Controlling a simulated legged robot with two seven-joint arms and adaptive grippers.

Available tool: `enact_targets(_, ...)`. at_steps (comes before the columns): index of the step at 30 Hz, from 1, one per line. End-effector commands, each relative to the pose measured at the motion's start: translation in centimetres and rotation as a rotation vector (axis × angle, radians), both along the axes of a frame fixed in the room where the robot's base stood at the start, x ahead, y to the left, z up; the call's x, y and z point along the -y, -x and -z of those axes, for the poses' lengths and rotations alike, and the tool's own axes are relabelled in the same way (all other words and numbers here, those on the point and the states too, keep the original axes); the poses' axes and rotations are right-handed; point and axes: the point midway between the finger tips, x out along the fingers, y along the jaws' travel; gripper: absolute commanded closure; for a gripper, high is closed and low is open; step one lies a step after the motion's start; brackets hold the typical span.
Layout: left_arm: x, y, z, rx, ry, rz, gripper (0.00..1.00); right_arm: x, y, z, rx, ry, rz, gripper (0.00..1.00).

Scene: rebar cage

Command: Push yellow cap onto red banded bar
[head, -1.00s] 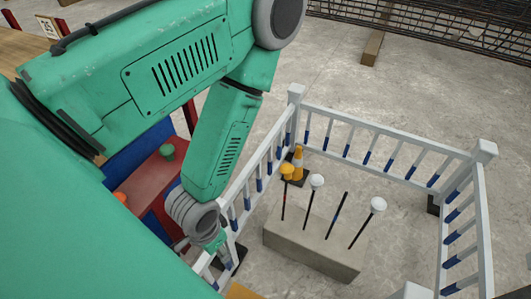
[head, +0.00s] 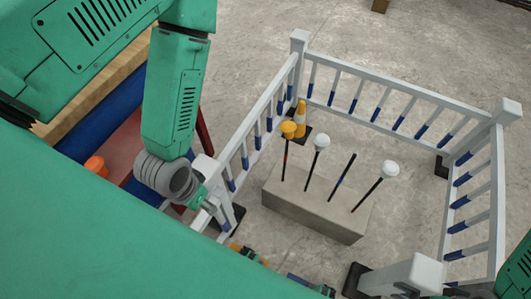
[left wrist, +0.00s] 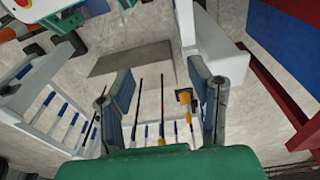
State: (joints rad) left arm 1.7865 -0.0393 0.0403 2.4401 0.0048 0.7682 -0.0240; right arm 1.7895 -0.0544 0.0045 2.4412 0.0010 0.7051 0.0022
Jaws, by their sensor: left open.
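A yellow cap (head: 289,129) sits at the top of the leftmost bar (head: 284,165), which has a red band, standing in a concrete block (head: 310,213). I cannot tell how far down the cap sits. My left gripper (head: 214,207) is open and empty, left of the block near the white railing, apart from the cap. In the left wrist view, its fingers (left wrist: 164,90) are spread. Beyond them the scene appears inverted, with the block (left wrist: 130,58), thin bars and a small yellow patch, likely the cap (left wrist: 161,141). My right gripper is not visible.
Two other bars carry white caps (head: 322,142) (head: 390,168); one blue-banded bar (head: 342,178) is bare. A traffic cone (head: 300,118) stands behind. White railing (head: 262,110) encloses the block. An orange object (head: 96,165) lies on a red surface at left.

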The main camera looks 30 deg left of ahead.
Motion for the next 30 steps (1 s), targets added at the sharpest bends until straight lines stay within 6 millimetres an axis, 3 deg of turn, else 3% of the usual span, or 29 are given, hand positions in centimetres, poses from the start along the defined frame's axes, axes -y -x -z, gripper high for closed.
enact_targets(1, 0.3, -0.4, 2.4, 0.017, 0.014, 0.001, 0.53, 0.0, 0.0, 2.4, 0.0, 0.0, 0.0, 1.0)
enact_targets(6, 3.0, -3.5, 7.8, 0.152, 0.092, 0.016, 0.53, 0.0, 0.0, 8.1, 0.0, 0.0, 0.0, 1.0)
enact_targets(11, 7.2, -9.5, 10.4, 0.415, 0.193, 0.015, 0.53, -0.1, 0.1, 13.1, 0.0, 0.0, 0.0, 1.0)
enact_targets(15, 9.5, -16.6, 8.4, 0.742, 0.237, -0.044, 0.53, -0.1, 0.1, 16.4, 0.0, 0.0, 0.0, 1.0)
enact_targets(18, 9.5, -20.0, 5.7, 0.919, 0.225, -0.096, 0.53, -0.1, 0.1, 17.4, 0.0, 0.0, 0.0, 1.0)
enact_targets(23, 9.0, -22.3, 3.4, 1.048, 0.2, -0.142, 0.53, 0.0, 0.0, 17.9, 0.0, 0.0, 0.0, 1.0)
enact_targets(30, 9.0, -24.8, 4.2, 1.06, 0.197, -0.147, 0.53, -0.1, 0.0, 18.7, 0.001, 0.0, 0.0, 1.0)
